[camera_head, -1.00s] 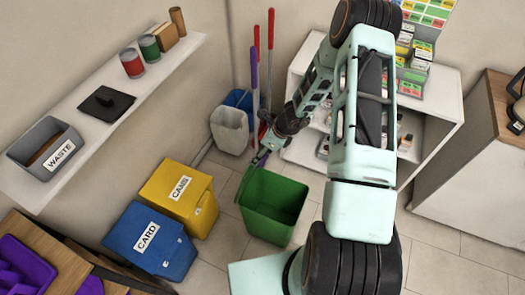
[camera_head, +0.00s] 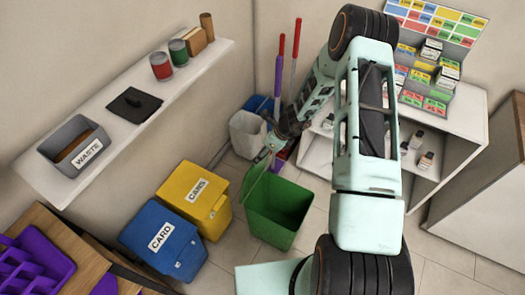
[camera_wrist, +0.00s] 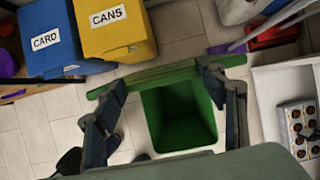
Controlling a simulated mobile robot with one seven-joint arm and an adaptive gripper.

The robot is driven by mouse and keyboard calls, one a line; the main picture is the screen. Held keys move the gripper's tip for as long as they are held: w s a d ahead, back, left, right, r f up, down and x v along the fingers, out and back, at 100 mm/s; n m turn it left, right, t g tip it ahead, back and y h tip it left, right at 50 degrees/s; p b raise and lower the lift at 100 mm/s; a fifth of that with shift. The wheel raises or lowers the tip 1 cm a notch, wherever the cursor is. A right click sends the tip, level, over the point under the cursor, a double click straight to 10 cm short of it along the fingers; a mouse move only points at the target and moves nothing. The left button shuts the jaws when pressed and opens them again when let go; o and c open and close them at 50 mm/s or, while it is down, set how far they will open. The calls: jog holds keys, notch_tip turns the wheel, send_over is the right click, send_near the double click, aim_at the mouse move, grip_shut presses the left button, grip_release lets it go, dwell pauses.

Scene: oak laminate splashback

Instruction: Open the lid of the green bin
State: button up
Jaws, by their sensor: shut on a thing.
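The green bin (camera_head: 290,205) stands on the floor with its top open and its dark inside showing. Its lid (camera_head: 257,172) is raised at the bin's left side and looks thin and tilted in the head view. My gripper (camera_head: 270,149) is at the lid's upper edge. In the wrist view, the lid (camera_wrist: 165,76) shows as a green bar between the two fingers of my gripper (camera_wrist: 168,82), which is shut on it. The bin's open inside (camera_wrist: 180,115) shows beyond. The exact finger contact is hard to see.
The yellow CANS bin (camera_head: 190,195) and blue CARD bin (camera_head: 160,240) stand to the left. A pale bucket (camera_head: 247,133) and red-handled tools (camera_head: 294,60) are behind. A white shelf unit (camera_head: 455,130) stands right. A wall shelf (camera_head: 120,115) is at upper left.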

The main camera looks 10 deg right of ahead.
dwell(0.8)
jog(key=o, duration=1.7)
jog(key=v, duration=1.2)
jog(key=shift+s, duration=0.1)
